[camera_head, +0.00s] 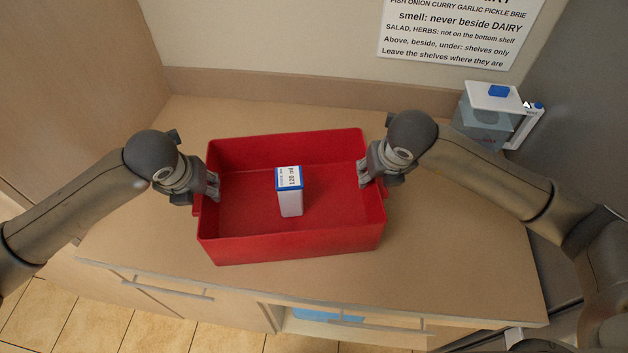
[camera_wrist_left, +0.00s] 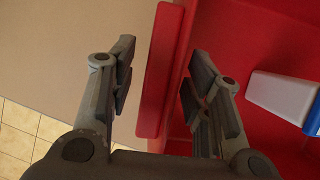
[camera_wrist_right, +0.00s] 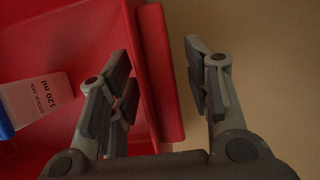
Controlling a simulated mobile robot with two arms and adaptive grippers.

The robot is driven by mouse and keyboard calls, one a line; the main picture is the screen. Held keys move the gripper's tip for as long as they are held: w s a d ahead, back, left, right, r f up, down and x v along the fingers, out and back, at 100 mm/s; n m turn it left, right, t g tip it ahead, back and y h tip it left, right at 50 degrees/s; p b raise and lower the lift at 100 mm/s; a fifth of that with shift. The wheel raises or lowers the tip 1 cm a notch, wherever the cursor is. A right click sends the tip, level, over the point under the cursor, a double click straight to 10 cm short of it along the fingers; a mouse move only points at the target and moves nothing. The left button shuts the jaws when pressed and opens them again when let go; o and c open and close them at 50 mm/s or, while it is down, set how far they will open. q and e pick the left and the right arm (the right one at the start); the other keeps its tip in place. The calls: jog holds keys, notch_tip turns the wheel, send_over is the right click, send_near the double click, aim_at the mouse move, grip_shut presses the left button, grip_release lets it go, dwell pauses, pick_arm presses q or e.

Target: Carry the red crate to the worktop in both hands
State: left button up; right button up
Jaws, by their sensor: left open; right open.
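The red crate (camera_head: 290,247) sits on the wooden worktop (camera_head: 450,260). A white carton with a blue top (camera_head: 290,200), labelled 120 ml, stands inside it. My left gripper (camera_head: 207,190) is at the crate's left side. In the left wrist view its open fingers (camera_wrist_left: 157,90) straddle the left wall and its handle ledge (camera_wrist_left: 158,75), with a gap on each side. My right gripper (camera_head: 372,178) is at the right side. In the right wrist view its open fingers (camera_wrist_right: 162,90) straddle the right wall and ledge (camera_wrist_right: 160,70) without closing on it.
A clear jug with a white lid and blue button (camera_head: 488,115) stands at the back right of the worktop. A printed sign (camera_head: 455,35) hangs on the back wall. Drawers (camera_head: 160,290) lie below the front edge. The worktop right of the crate is clear.

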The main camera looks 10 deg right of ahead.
jog(key=shift+r, duration=0.25)
pick_arm(q)
jog(key=v, duration=1.1)
jog(key=shift+r, duration=0.25)
pick_arm(e)
jog(key=v, duration=1.1)
jog(key=shift+s+r, duration=0.25)
pick_arm(q)
jog(key=shift+s, duration=0.15)
